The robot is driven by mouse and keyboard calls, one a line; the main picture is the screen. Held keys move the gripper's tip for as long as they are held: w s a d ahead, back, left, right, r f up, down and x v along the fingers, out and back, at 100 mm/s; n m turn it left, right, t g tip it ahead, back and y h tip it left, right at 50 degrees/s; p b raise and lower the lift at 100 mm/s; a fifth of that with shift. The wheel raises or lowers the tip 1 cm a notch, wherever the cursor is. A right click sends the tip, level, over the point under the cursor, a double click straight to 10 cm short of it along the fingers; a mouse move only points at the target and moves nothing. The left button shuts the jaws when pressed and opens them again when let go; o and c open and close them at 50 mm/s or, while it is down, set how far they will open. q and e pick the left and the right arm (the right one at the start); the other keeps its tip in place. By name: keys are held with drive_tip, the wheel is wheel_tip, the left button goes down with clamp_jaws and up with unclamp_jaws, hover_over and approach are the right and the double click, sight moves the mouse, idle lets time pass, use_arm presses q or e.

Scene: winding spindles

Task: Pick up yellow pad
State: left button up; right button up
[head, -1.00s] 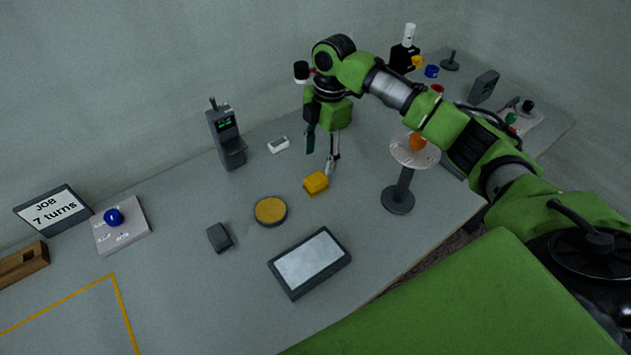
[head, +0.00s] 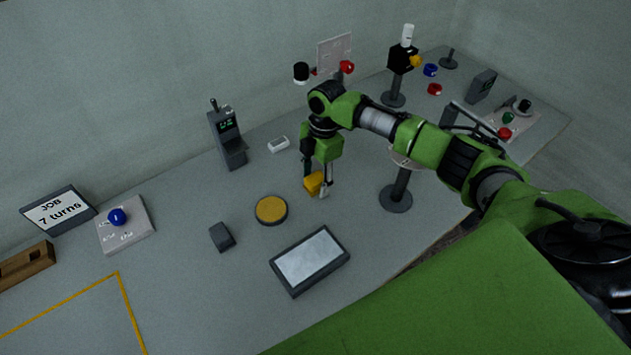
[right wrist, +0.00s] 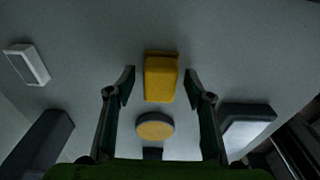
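The yellow pad (head: 313,183) is a small block on the grey table, behind and to the right of the round yellow-topped disc. My right gripper (head: 318,188) is down at the pad, with its fingers beside it. In the right wrist view the pad (right wrist: 160,78) lies between the two open fingertips (right wrist: 160,84), with a gap on each side. I see no contact between the fingers and the pad. My left gripper is not in either view.
The yellow-topped disc (head: 271,210) and a dark-framed tablet (head: 310,261) lie nearby. A grey stand (head: 397,194) is partly behind my right arm. A small white device (head: 278,144) and a dark handset-like unit (head: 227,139) stand at the back.

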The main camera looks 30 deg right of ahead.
drive_tip(key=c, duration=0.9)
drive_tip(key=shift+r, duration=0.1)
drive_tip(key=shift+r+b, duration=0.35)
drive_tip(key=shift+r, duration=0.15)
drive_tip(key=s+a+r+b, duration=0.1)
drive_tip(key=s+r, duration=0.3)
drive_tip(key=s+a+r+b, duration=0.1)
drive_tip(key=s+r, duration=0.3)
drive_tip(key=s, duration=0.1)
drive_tip(key=s+a+r+b, duration=0.1)
drive_tip(key=s+r, duration=0.3)
drive_tip(key=shift+s+a, duration=0.15)
drive_tip(key=shift+s, duration=0.15)
drive_tip(key=o, duration=0.4)
drive_tip(key=shift+c, duration=1.3)
